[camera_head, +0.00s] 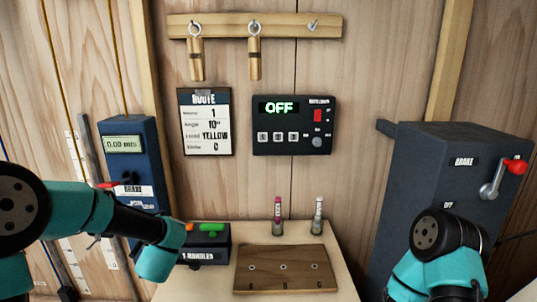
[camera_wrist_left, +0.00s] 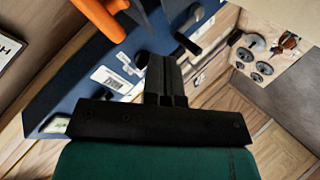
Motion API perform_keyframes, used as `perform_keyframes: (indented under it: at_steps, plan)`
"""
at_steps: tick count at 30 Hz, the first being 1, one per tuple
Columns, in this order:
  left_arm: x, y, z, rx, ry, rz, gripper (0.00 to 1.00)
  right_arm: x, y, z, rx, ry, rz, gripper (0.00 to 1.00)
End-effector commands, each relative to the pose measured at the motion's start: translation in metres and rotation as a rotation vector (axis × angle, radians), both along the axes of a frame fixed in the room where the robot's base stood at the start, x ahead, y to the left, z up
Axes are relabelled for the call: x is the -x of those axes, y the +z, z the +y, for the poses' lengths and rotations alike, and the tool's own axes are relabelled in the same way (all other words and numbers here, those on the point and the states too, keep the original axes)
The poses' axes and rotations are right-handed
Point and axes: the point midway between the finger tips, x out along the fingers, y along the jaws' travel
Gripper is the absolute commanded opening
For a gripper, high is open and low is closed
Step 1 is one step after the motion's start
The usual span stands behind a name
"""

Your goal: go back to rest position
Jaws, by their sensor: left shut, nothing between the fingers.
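My left gripper (camera_wrist_left: 166,75) shows in the left wrist view as two black fingers closed together with nothing between them.
A blue-grey box with a display (camera_head: 124,145) stands behind my left arm. A large grey brake box (camera_head: 420,175) with a red-knobbed lever stands near my right arm. A wooden board (camera_head: 285,279) and two small tubes are on the bench. An OFF panel (camera_head: 293,126) hangs on the wall.

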Motion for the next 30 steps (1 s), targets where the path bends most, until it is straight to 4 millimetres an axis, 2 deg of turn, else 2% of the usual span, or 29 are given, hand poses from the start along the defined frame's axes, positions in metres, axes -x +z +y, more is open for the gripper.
perform_keyframes:
  at_steps: [1,6,9,12,16,22,26,30]
  plan:
    - [0.013,-0.014,0.026,-0.017,0.026,0.036,0.00,0.000,0.000,0.000,0.000,0.000,0.000,0.43]
    - [0.057,-0.051,0.097,-0.072,0.085,0.148,0.00,0.000,0.000,0.000,0.000,0.000,0.000,0.43]
    - [0.087,-0.070,0.132,-0.096,0.115,0.214,0.00,0.000,0.000,0.000,0.000,0.000,0.000,0.43]
    - [0.112,-0.085,0.157,-0.112,0.135,0.266,0.00,0.000,0.000,0.000,0.000,0.000,0.000,0.43]
    - [0.138,-0.099,0.178,-0.126,0.148,0.320,0.00,0.000,0.000,0.000,0.000,0.000,0.000,0.43]
    - [0.171,-0.120,0.198,-0.137,0.146,0.393,0.00,0.000,0.000,0.000,0.000,0.000,0.000,0.43]
    - [0.191,-0.139,0.201,-0.140,0.113,0.446,0.00,0.000,0.000,0.000,0.000,0.000,0.000,0.43]
    - [0.204,-0.163,0.190,-0.134,0.032,0.498,0.00,0.000,0.000,0.000,0.000,0.000,0.000,0.43]
